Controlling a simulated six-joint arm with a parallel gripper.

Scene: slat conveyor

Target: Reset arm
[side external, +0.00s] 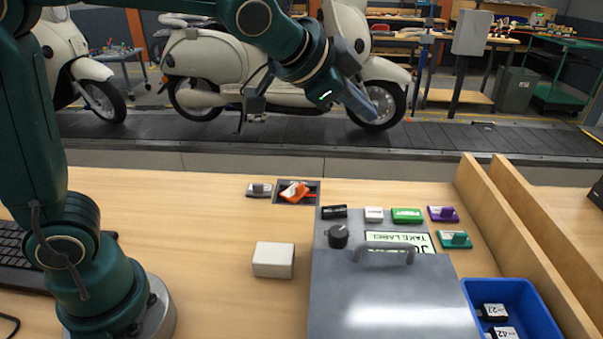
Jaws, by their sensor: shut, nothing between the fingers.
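My teal arm reaches in from the upper left. My gripper (362,108) is at its end, in the upper middle of the side external view. It is shut and empty, pointing down and to the right. It hangs above the workbench's far side and, in the picture, overlaps the cream scooter (215,75) on the slat conveyor (440,137). I cannot tell its exact distance from the scooter. Nothing on the bench touches it.
On the wooden bench (210,225) are a white box (273,260), a grey handled case (395,295), a label panel (400,240) and an orange item (294,191) in a dark recess. A blue bin (535,310) holds black-and-white parts. Wooden rails (530,240) stand right.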

